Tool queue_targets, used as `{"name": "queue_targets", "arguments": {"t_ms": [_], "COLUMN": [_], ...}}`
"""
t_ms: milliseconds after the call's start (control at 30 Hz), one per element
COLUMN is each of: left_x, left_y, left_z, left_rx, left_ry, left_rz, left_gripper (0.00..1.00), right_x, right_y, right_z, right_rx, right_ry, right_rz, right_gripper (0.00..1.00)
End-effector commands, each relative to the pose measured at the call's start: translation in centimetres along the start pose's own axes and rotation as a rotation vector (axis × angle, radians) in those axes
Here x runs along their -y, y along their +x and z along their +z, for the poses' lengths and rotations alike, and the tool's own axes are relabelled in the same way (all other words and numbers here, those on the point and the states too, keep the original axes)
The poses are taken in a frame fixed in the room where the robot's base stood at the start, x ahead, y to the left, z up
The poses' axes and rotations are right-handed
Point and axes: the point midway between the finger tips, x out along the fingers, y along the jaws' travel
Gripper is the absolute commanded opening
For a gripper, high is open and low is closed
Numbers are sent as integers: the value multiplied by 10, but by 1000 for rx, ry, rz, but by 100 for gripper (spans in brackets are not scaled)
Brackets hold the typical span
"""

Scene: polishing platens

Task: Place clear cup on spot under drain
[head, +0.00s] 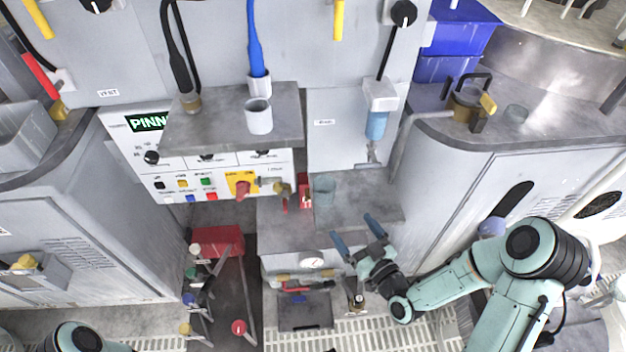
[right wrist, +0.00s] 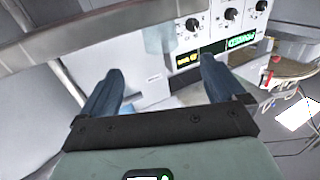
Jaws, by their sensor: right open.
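A clear, bluish cup (head: 324,190) stands upright on the grey lower ledge (head: 370,200), beside a small red part. It also shows in the right wrist view (right wrist: 160,38), beyond and between the fingertips. My right gripper (head: 357,233) is open and empty, in front of the ledge and below right of the cup, not touching it. Its two blue fingers are spread in the right wrist view (right wrist: 160,75). I cannot tell which fitting is the drain. My left gripper is out of the head view.
A white cup (head: 258,116) stands on the upper shelf (head: 190,130) under a blue hose. A bluish translucent cylinder (head: 376,125) hangs on the wall panel above the ledge. A control panel (head: 215,185) with knobs is at left. A cabinet (head: 450,180) bounds the right side.

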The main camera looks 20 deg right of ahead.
Motion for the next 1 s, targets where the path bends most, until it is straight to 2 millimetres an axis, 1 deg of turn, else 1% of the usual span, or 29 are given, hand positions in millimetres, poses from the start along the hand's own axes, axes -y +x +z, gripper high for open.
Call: {"name": "queue_targets", "arguments": {"t_ms": [67,167,300,433,500,667,733,900,1000], "left_x": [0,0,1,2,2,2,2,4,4], "left_y": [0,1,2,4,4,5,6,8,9], "left_z": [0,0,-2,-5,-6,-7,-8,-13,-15], "left_rx": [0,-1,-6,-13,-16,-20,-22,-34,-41], "left_ry": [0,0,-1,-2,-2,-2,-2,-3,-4], "left_rz": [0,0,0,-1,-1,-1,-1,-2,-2], "left_gripper": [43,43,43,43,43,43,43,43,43], "right_x": [-1,0,0,0,0,0,0,0,0], "right_y": [3,15,43,66,74,84,91,117,129], "right_z": [-1,-2,-2,-2,-1,-2,-3,-5,-5], "right_rx": [-6,-10,-11,-9,-7,-5,-7,-7,-6], "right_ry": [-4,-5,-4,-3,-3,-3,-2,-1,-2], "right_rz": [0,-1,-1,0,0,0,1,1,1], "right_gripper": [96,96,96,96,96,96,96,96,96]}}
